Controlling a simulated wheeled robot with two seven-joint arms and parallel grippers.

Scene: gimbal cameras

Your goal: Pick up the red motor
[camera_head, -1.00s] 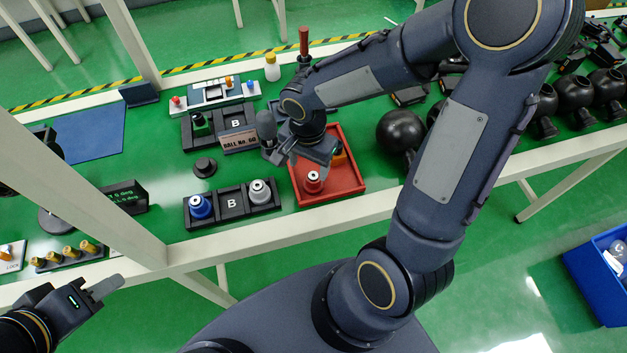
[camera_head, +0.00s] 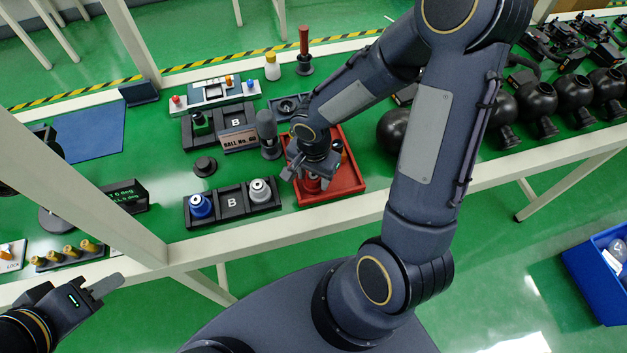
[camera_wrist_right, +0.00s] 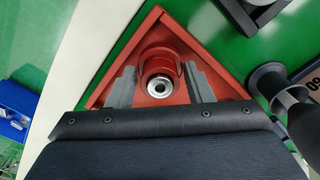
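The red motor (camera_wrist_right: 160,85), with a silver ring on top, stands upright in a corner of the red tray (camera_wrist_right: 97,100). In the head view the red motor (camera_head: 313,184) is mostly hidden under my right gripper (camera_head: 302,177); the red tray (camera_head: 352,178) is below it. In the right wrist view my right gripper (camera_wrist_right: 160,88) is open, with one finger on each side of the motor. I cannot tell whether the fingers touch it. My left gripper (camera_head: 104,287) is off the table's front edge at the lower left, and its finger opening is unclear.
A black holder (camera_head: 231,203) with a blue motor (camera_head: 200,207) and a grey motor (camera_head: 260,191) stands left of the tray. A grey cylindrical post (camera_head: 267,133) stands close by the tray's upper left. Black balls (camera_head: 394,131) lie to the right.

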